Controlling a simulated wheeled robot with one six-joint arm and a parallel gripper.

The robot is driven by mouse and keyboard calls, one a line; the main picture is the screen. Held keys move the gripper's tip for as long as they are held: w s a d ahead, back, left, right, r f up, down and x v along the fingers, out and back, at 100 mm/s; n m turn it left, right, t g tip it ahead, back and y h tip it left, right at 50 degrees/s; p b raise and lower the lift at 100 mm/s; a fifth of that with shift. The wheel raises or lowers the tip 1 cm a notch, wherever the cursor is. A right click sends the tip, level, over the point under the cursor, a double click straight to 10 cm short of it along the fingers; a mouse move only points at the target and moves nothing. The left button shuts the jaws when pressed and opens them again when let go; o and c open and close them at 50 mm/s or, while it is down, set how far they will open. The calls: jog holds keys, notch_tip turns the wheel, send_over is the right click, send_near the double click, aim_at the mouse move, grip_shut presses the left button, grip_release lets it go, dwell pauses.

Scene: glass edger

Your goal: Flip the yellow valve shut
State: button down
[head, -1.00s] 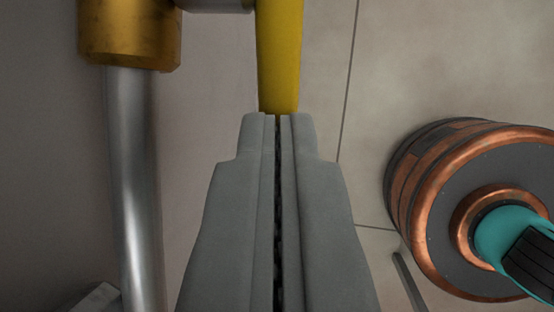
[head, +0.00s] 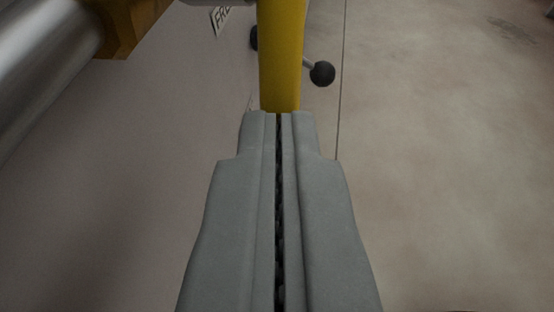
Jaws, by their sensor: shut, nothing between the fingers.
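The yellow valve handle (head: 281,55) shows at the top centre of the head view, running down from the top edge of the picture. My gripper (head: 279,116) is shut and empty, with its two grey fingers side by side. The fingertips meet the lower end of the handle in the picture and hide what lies behind them. I cannot tell for sure whether they touch it. A brass fitting (head: 130,22) and a metal pipe (head: 50,65) are at the upper left.
A black ball knob (head: 322,73) on a short rod sticks out just right of the handle. A pale machine panel (head: 130,180) with a partly seen label (head: 222,18) fills the left side. The floor (head: 450,170) at the right is clear.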

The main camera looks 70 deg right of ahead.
jog(key=shift+d+f, duration=0.7)
jog(key=shift+f, duration=0.1)
dwell(0.5)
